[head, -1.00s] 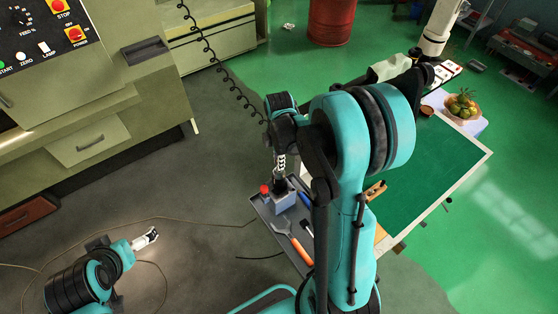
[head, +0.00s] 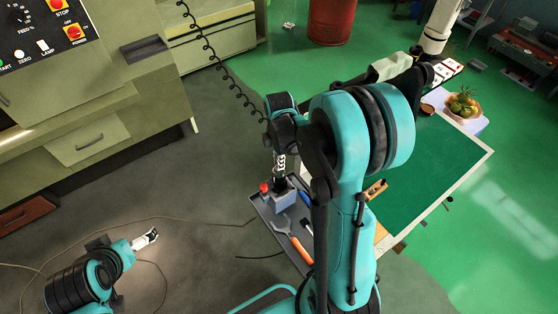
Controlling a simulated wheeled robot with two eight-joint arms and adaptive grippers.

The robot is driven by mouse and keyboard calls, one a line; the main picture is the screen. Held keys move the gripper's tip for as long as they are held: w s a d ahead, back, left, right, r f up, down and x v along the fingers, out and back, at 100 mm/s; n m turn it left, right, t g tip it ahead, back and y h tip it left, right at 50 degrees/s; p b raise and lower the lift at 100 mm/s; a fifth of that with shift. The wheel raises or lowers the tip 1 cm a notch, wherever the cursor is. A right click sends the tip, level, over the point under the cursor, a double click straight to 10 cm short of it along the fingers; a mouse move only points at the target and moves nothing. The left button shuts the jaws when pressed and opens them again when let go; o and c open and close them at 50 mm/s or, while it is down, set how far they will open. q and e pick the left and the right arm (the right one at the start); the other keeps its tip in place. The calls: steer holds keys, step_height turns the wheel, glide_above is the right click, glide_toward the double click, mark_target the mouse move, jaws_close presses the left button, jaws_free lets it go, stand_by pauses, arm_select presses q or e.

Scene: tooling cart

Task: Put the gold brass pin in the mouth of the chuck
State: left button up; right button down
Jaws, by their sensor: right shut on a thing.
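My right gripper (head: 279,176) points down over a blue-grey block (head: 284,194) at the left end of the grey tray (head: 266,213). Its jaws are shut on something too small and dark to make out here. I cannot see the gold brass pin as such, and gold does not show at the fingertips. I cannot make out the chuck or its mouth either. My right arm hides much of the middle of the view. My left gripper (head: 147,239) is low at the left, over the floor, far from the tray. Its fingers are too small to read.
The tray also holds a red-capped item (head: 264,188) and an orange-handled tool (head: 300,247). An olive machine (head: 90,140) fills the left. Open floor lies between.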

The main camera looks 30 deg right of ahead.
steer(key=c, duration=1.5)
jaws_free()
step_height(320, 180, up, 12)
steer(key=shift+s, duration=0.1)
